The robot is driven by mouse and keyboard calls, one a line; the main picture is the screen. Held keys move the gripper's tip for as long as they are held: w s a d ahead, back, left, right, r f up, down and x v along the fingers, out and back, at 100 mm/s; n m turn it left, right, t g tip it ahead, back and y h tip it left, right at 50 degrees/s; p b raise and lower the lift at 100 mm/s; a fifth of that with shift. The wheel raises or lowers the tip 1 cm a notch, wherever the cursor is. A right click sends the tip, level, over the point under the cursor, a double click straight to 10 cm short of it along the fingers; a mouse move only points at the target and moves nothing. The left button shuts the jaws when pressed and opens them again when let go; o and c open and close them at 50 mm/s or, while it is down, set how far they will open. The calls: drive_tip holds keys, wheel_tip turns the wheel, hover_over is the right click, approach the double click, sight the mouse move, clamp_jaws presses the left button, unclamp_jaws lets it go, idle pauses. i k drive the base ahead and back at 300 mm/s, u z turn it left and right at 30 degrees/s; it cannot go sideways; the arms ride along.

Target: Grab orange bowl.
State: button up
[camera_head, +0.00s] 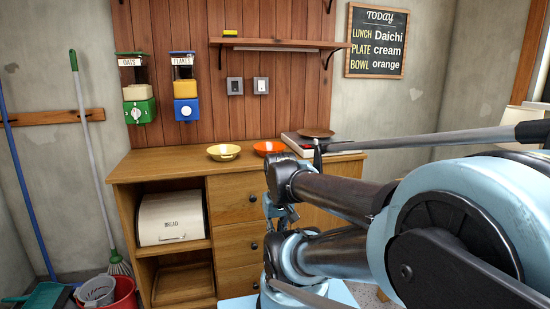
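The orange bowl (268,148) stands upright on the wooden counter, to the right of a yellow bowl (223,152), with a small gap between them. Both look empty. My arm reaches in from the right and fills the lower right of the view. What seems to be my gripper (284,213) is partly hidden among the arm's links, lower in the picture than the orange bowl and apart from it. Its fingers do not show clearly.
The counter (150,165) is clear at its left end. A brown plate (317,132) lies on a pale flat appliance right of the bowls. Oats (139,108) and flakes (186,108) dispensers hang on the wall behind. A chalkboard (376,42) lists "BOWL orange". A red bucket (122,292) stands lower left.

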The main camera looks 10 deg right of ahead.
sight(263, 149)
drive_tip(key=k, duration=1)
drive_tip(key=z, duration=0.55)
drive_tip(key=i, duration=1.35)
drive_tip(key=u, duration=0.05)
